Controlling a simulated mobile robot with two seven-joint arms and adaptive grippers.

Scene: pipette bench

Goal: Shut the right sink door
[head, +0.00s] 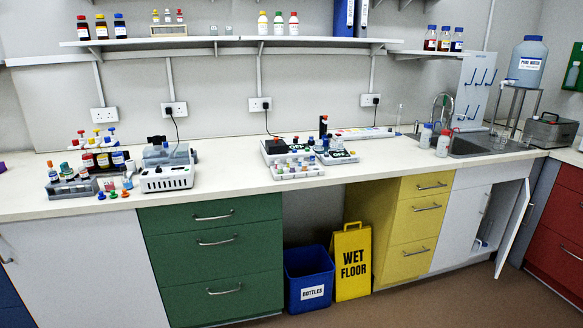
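The right sink door (513,230) is a white panel under the sink at the right of the head view. It stands open, swung out from the cabinet and seen nearly edge-on. A handle (529,212) shows at its outer side. The left sink door (458,228) is white and looks shut, with an upright handle (485,203). The dark cabinet opening shows between the two doors, with something pale low inside. Neither of my grippers is in view.
The sink (475,146) is in the worktop above the doors. Yellow drawers (412,225) stand left of the cabinet, red drawers (560,230) right. A yellow wet floor sign (351,262) and a blue bottle bin (309,278) stand further left. The floor before the open door looks clear.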

